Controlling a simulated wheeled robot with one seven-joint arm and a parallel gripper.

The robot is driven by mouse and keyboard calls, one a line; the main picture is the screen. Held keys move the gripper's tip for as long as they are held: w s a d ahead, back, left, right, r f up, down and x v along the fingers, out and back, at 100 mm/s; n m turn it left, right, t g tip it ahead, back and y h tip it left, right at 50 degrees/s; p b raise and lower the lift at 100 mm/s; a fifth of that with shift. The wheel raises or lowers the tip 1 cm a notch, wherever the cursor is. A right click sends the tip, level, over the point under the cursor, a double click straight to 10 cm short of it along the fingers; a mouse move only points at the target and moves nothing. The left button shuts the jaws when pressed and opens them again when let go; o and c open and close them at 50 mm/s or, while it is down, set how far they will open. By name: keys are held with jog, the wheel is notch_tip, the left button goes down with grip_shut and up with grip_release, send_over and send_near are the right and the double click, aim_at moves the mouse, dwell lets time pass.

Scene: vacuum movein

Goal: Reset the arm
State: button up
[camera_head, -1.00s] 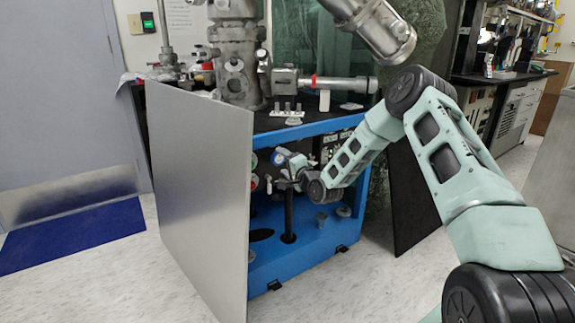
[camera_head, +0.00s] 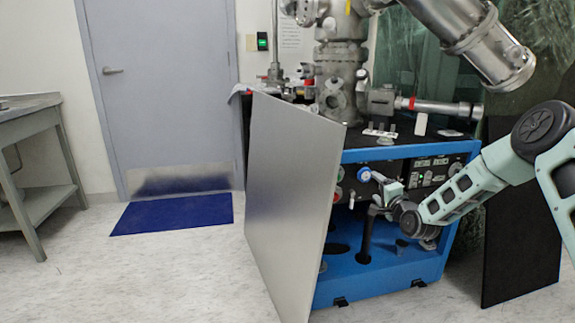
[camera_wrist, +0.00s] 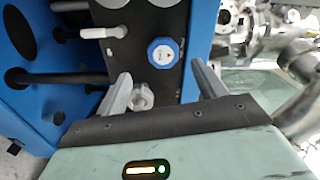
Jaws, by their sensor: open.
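My arm comes in from the right in the head view, and my gripper (camera_head: 376,192) is at the open front of the blue frame (camera_head: 385,283). In the wrist view my gripper (camera_wrist: 160,85) is open, its two grey fingers apart. A blue round knob (camera_wrist: 163,53) with a white centre is beyond the fingertips, between them in the picture. A clear or metal fitting (camera_wrist: 141,97) shows beside the left finger; whether it touches the finger I cannot tell. No object is held.
A large grey panel (camera_head: 290,205) stands along the frame's left side. Steel vacuum chambers (camera_head: 341,75) stand on top. A black panel (camera_head: 520,245) stands at the right. A blue mat (camera_head: 175,213) lies before a grey door (camera_head: 160,90).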

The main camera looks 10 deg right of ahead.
jog(key=s+a+r+n+g, duration=0.1)
jog(key=s+a+n+g, duration=0.65)
jog(key=s+n, duration=0.2)
jog(key=s+a+r+n+g, duration=0.1)
jog(key=s+n+g, duration=0.15)
jog(key=s, duration=0.75)
jog(key=s+a+r+n+g+h, duration=0.1)
jog(key=s+r+g, duration=0.15)
jog(key=s, duration=0.65)
jog(key=s+a+r+n+g, duration=0.1)
jog(key=s+n+g, duration=0.15)
jog(key=s, duration=0.75)
jog(key=s+a+r+n+g, duration=0.1)
jog(key=s+a+n, duration=0.3)
jog(key=s+a, duration=0.4)
jog(key=s+a+r+n+g, duration=0.2)
jog(key=s+a+n, duration=0.3)
jog(key=a, duration=0.5)
notch_tip(320, 180, up, 25)
jog(key=m+p, duration=0.2)
jog(key=p, duration=2.4)
jog(key=shift+s+y, duration=0.25)
jog(key=shift+y, duration=0.05)
